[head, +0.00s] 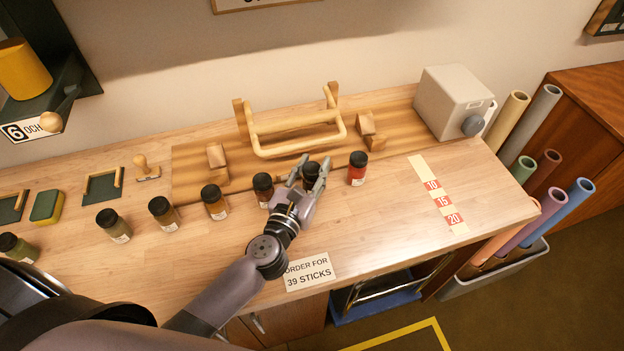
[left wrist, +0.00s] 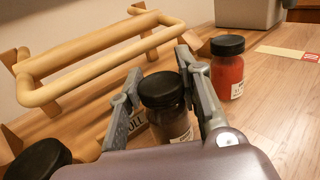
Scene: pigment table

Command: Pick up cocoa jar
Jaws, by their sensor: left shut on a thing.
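A row of small jars with black lids stands along the wooden table. My left gripper (head: 308,182) is shut on one dark brown jar (head: 311,171), between a brown jar and a red jar. The held jar also shows in the left wrist view (left wrist: 166,105), upright between the two fingers (left wrist: 160,92). Its label is mostly hidden, so I cannot read whether it is cocoa. The red jar (head: 357,169) stands apart to its right, and the brown jar (head: 263,189) stands close on its left. I cannot tell whether the held jar touches the table. My right gripper is not in view.
A wooden frame with a roller (head: 297,125) stands behind the jars. A grey box with a knob (head: 447,100) is at the back right. More jars (head: 215,202) stand to the left. A number strip (head: 437,197) lies on the clear right part. An order card (head: 308,272) is at the front edge.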

